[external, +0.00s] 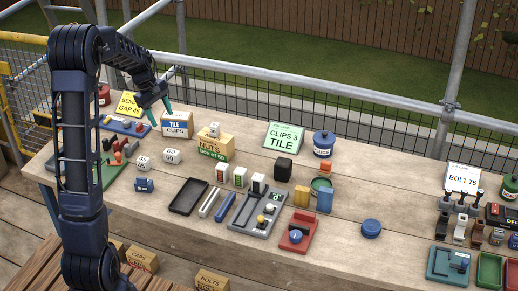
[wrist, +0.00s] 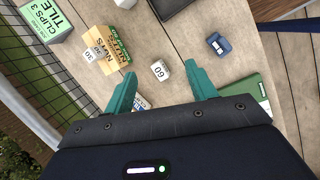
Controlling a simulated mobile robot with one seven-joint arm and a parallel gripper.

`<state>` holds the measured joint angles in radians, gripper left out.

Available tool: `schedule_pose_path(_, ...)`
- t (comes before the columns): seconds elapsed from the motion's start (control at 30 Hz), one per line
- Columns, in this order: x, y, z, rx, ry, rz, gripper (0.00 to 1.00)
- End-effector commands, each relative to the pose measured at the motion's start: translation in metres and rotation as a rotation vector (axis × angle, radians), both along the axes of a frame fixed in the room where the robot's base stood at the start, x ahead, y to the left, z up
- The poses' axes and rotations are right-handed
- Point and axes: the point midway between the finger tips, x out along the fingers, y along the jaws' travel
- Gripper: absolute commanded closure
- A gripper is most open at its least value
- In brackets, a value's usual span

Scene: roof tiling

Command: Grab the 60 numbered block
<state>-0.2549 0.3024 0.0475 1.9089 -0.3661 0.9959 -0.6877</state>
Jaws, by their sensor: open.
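The white block numbered 60 (external: 172,156) sits on the wooden bench, in front of the tile clips box. In the wrist view the 60 block (wrist: 160,69) lies on bare planks, its number facing the camera, ahead of and between the teal fingertips. My gripper (external: 158,114) is open and empty, above the bench and beside the tile clips box. In the wrist view its two teal fingers (wrist: 160,78) are spread wide, apart from the block.
A white block numbered 45 or similar (external: 143,163) and a blue block (external: 144,185) stand nearby. The tile clips box (external: 177,125) is close to my fingers. A nuts box (external: 213,147) with a white block on top stands right. A black tray (external: 188,196) lies in front.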

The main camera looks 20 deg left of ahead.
Motion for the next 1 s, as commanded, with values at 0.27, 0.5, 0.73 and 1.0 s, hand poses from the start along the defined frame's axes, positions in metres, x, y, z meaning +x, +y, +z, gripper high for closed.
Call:
schedule_pose_path(0.27, 0.047, 0.040, -0.074, -0.066, 0.101, 0.197, 0.44)
schedule_pose_path(0.5, 0.070, 0.064, -0.123, -0.105, 0.162, 0.318, 0.44)
schedule_pose_path(0.73, 0.075, 0.069, -0.140, -0.116, 0.179, 0.353, 0.44)
schedule_pose_path(1.0, 0.075, 0.056, -0.169, -0.116, 0.181, 0.352, 0.44)
